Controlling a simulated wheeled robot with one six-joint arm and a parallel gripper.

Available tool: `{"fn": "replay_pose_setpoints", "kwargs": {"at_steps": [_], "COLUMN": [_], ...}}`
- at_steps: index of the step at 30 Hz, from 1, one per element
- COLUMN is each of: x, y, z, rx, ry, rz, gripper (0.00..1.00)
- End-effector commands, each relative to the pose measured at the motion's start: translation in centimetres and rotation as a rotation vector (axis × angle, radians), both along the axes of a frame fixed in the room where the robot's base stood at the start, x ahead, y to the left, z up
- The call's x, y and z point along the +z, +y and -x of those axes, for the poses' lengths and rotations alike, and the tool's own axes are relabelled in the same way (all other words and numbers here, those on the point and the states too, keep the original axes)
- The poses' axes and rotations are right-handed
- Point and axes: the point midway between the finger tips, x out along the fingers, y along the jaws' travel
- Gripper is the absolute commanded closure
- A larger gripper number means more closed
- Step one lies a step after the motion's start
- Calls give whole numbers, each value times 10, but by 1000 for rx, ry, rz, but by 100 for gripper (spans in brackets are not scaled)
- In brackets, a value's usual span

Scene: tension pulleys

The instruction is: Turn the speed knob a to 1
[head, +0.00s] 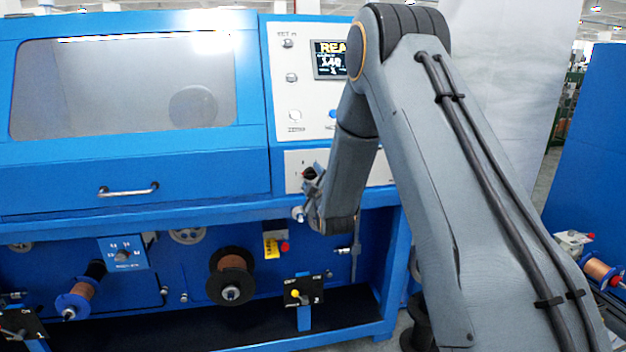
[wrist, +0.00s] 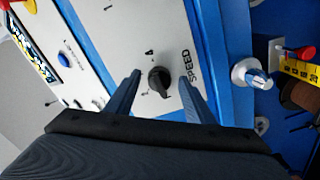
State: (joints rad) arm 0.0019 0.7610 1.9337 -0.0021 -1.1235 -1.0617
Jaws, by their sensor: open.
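The black speed knob (wrist: 160,80) sits on a white panel (wrist: 115,35) in the wrist view, beside the printed word SPEED, which appears turned sideways. Small dial marks show around it, but I cannot tell for sure which one the knob points to. My gripper (wrist: 160,76) is open, with one finger to the left and one to the right of the knob in the picture. I cannot tell whether either finger touches it. In the head view my gripper (head: 311,184) is at the machine's lower white panel (head: 292,166), and my arm hides the knob.
A partly hidden display (head: 329,60) is above.

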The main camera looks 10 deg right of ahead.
Motion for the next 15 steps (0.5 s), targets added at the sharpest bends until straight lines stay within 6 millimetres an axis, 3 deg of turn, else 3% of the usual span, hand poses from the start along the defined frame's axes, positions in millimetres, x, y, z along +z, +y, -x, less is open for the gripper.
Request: {"fn": "replay_pose_setpoints", "kwargs": {"at_steps": [15], "x": [-1], "y": [0], "z": [69], "rx": [0], "ry": [1], "rz": [0], "gripper": [51]}}
